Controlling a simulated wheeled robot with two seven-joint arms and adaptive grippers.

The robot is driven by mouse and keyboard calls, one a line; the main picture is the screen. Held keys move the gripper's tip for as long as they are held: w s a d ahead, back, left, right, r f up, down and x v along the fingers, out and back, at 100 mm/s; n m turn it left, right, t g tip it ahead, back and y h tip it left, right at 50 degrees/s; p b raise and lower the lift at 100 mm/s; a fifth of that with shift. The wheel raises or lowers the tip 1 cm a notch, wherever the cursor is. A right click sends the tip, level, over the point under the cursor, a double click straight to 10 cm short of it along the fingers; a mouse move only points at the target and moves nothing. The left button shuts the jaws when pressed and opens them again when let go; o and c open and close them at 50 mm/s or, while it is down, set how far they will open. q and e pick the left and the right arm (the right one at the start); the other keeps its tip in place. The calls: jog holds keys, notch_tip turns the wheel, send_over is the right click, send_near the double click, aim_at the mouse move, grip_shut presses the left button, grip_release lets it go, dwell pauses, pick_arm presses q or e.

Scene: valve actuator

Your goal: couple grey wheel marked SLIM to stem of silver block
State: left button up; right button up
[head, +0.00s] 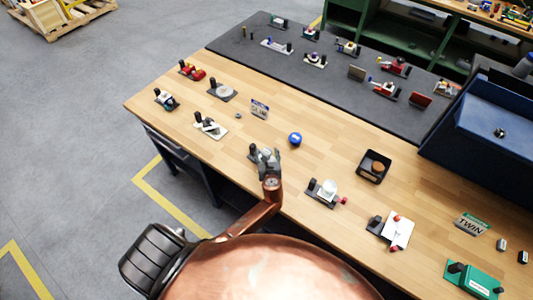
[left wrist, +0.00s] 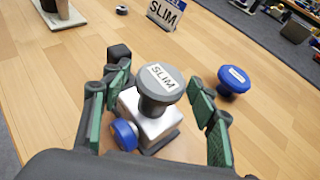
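The grey wheel marked SLIM (left wrist: 158,90) sits over the top of the silver block (left wrist: 148,122) in the left wrist view. The wheel hides the stem, so I cannot tell how it is seated. The block has a blue knob (left wrist: 124,134) on its near left side and a dark base. My left gripper (left wrist: 158,75) is open, with one green-padded finger on each side of the wheel and visible gaps. In the head view my left gripper (head: 268,160) covers most of this block. My right gripper is not in view.
A blue wheel (left wrist: 234,79) lies right of the block; it also shows in the head view (head: 295,139). A SLIM sign (head: 260,109) stands behind. A black tray (head: 374,166) and a fixture with a white part (head: 328,188) are to the right.

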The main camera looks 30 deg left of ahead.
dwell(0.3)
pick_arm(q)
jog(key=v, duration=1.2)
jog(key=shift+d, duration=0.1)
jog(key=shift+f, duration=0.1)
